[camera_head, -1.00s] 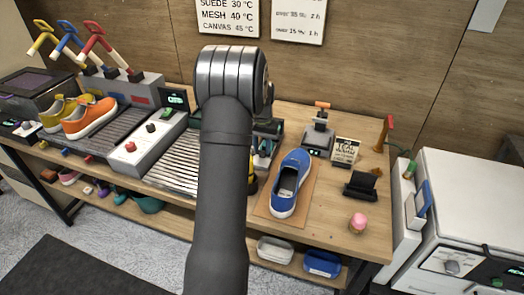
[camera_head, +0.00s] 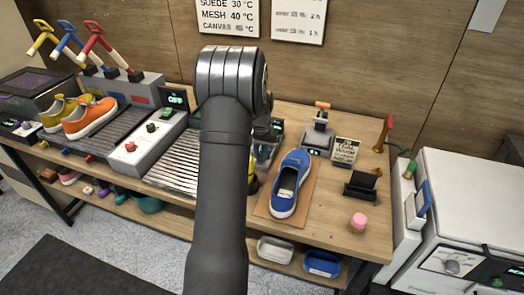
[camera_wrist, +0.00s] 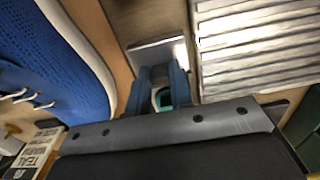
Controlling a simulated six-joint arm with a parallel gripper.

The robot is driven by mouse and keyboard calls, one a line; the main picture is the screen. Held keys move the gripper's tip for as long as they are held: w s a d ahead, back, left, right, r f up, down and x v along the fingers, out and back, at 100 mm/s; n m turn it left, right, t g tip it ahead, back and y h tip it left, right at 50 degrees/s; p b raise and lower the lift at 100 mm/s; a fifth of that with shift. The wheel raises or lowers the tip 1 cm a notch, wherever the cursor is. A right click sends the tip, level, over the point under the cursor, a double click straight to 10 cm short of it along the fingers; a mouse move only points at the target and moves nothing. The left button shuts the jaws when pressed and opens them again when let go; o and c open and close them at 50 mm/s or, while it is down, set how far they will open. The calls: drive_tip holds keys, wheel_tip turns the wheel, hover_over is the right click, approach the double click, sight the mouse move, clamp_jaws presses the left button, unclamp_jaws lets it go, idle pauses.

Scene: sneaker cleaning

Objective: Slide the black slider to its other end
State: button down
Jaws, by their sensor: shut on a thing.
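My gripper (camera_wrist: 157,92) points down at a small device (camera_head: 265,152) between the metal rollers and the blue sneaker. In the wrist view its two fingers are close together in front of a shiny metal plate (camera_wrist: 158,54). They are shut on a small part that they mostly hide, which I take to be the black slider. A bit of teal shows between the fingers. My arm covers much of this device in the head view, so the slider's position along its track cannot be seen.
The blue sneaker (camera_head: 289,184) lies on a brown mat close to the right of my arm; it also fills the wrist view's left side (camera_wrist: 50,65). Metal rollers (camera_head: 180,160) lie to the left. A control box (camera_head: 140,148) stands beyond them. A small sign (camera_head: 345,150) stands right.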

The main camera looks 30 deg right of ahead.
drive_tip(key=shift+s+a, duration=0.85)
drive_tip(key=c, duration=1.6)
unclamp_jaws()
drive_tip(key=shift+s+a, duration=0.1)
drive_tip(key=shift+o, duration=0.2)
drive_tip(key=shift+r, duration=0.2)
wheel_tip(320, 180, up, 17)
